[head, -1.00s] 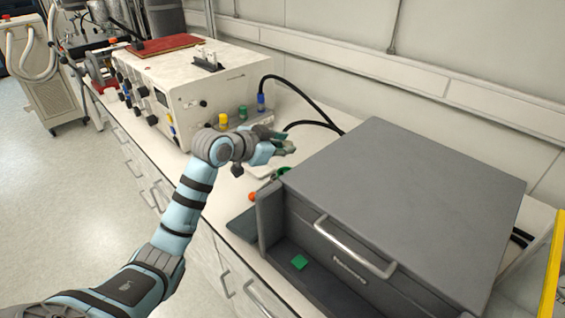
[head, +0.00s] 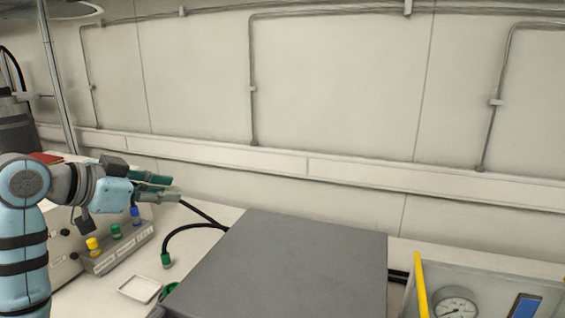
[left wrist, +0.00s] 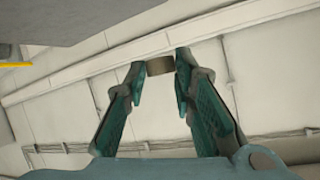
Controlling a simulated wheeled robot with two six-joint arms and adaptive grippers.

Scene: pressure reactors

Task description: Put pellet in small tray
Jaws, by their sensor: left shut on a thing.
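My left gripper (head: 168,190) is raised above the bench at the left of the head view, its fingers pointing right. In the left wrist view its fingertips (left wrist: 160,70) are shut on a small brownish, short cylindrical pellet (left wrist: 160,66). A small white, shallow tray (head: 139,288) lies on the bench in the head view, below the gripper and apart from it. It looks empty. My right gripper is not in view.
A unit with yellow, green and blue connectors (head: 117,240) stands left. Black cables run behind the tray. A gauge panel (head: 458,308) is at right.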

